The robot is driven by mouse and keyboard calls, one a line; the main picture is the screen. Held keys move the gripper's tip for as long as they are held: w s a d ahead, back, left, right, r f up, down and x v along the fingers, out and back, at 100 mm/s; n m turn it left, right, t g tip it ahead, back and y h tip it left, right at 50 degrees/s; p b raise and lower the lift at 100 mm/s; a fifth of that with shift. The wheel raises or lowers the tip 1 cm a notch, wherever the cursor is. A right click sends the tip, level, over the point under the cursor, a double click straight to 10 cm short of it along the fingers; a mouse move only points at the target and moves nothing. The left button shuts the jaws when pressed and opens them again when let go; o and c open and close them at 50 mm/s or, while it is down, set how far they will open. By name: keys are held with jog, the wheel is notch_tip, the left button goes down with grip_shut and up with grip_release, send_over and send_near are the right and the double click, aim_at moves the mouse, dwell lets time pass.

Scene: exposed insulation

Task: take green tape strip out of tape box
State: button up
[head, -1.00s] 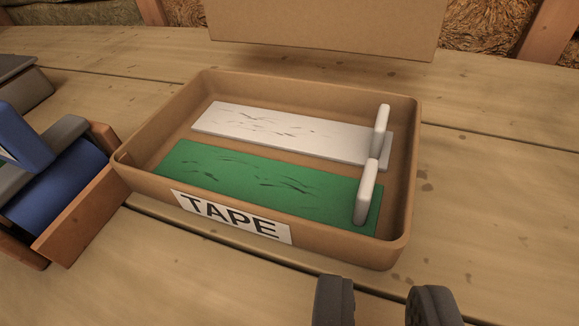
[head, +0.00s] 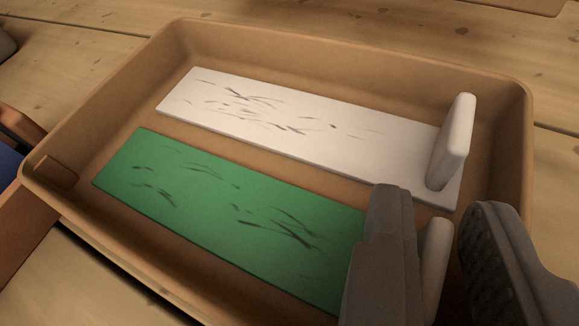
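The tape box (head: 190,42) is a shallow tan tray that fills most of the head view. The green tape strip (head: 220,205) lies flat in its near half, with dark scuff marks. Its upright white tab (head: 436,265) stands at its right end, partly hidden by my left finger. My gripper (head: 435,235) is open at the right end of the green strip, with the tab between its two fingers. The tab sits close to the left finger, and I see a gap to the right finger. Whether the left finger touches the tab I cannot tell.
A white strip (head: 290,125) with its own upright white tab (head: 452,142) lies behind the green strip in the box, just beyond my fingers. The box's right wall is close to my right finger. A brown wooden edge (head: 25,240) stands at the lower left.

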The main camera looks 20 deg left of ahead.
jog(key=shift+w, duration=0.1)
grip_shut()
jog(key=shift+r, duration=0.55)
notch_tip(320, 180, up, 3)
jog(key=s, duration=1.1)
jog(key=shift+s+d+r, duration=0.15)
jog(key=shift+d+r, duration=0.05)
jog(key=shift+d, duration=0.2)
jog(key=s+b, duration=0.2)
jog(key=b, duration=0.2)
jog(key=shift+s, duration=0.4)
jog(key=s+b, duration=0.1)
jog(key=b, duration=0.2)
jog(key=shift+s+d+r, duration=0.1)
jog(key=shift+s+r, duration=0.15)
jog(key=shift+s, duration=0.1)
